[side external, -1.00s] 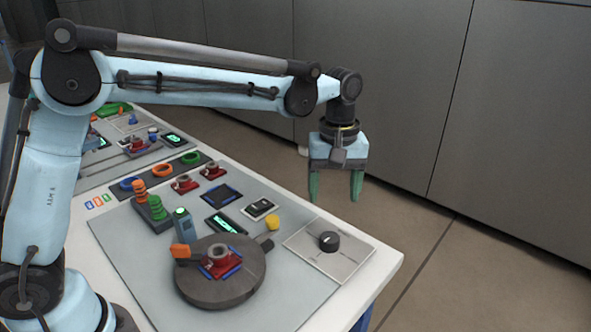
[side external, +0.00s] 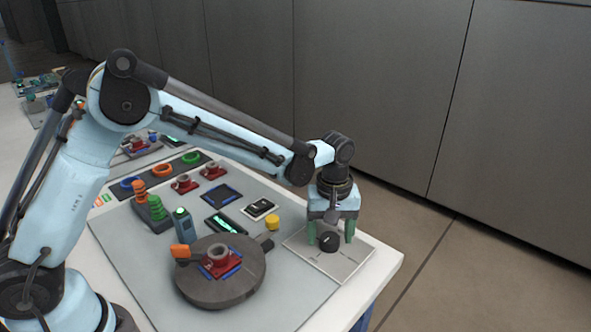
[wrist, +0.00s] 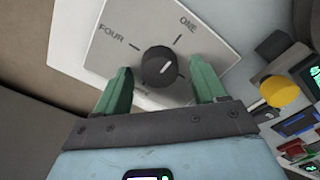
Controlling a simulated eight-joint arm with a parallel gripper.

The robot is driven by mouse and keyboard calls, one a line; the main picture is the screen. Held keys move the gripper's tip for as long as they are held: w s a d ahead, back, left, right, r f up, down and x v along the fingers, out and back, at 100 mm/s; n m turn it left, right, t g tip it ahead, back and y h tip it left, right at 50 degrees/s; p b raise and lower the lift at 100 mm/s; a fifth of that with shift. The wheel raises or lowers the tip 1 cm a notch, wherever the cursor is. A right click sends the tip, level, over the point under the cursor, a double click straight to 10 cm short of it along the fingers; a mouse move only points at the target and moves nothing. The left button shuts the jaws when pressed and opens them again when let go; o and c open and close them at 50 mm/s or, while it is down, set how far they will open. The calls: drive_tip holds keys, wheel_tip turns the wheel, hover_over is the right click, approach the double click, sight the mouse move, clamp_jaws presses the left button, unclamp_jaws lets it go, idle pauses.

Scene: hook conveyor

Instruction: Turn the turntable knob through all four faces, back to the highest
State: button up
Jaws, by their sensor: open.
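The black knob (side external: 328,241) sits on a light square plate (side external: 352,262) at the table's right corner. In the wrist view the knob (wrist: 160,66) has a white pointer line slanting up and right, roughly towards the ONE mark (wrist: 187,24). FOUR is printed at upper left; another label is mostly hidden behind my gripper. My gripper (side external: 331,236) is open, pointing down, with its green fingers on either side of the knob. In the wrist view the fingers (wrist: 160,88) appear apart from the knob. The turntable (side external: 210,290) carries a red block with a grey ring (side external: 219,252).
A yellow button (side external: 272,223) stands just left of the plate. An orange-tipped part (side external: 181,251) and a blue-grey upright device (side external: 184,226) stand by the turntable. Coloured rings and red blocks lie farther back. The floor right of the table is clear.

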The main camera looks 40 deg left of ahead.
drive_tip(key=shift+c, duration=0.2)
drive_tip(key=c, duration=1)
drive_tip(key=m, duration=0.4)
drive_tip(key=shift+m, duration=0.4)
drive_tip(key=m, duration=0.4)
drive_tip(key=shift+d+m, duration=0.1)
drive_tip(key=shift+m, duration=0.2)
drive_tip(key=m, duration=0.4)
drive_tip(key=shift+d+m, duration=0.1)
drive_tip(key=shift+m, duration=2)
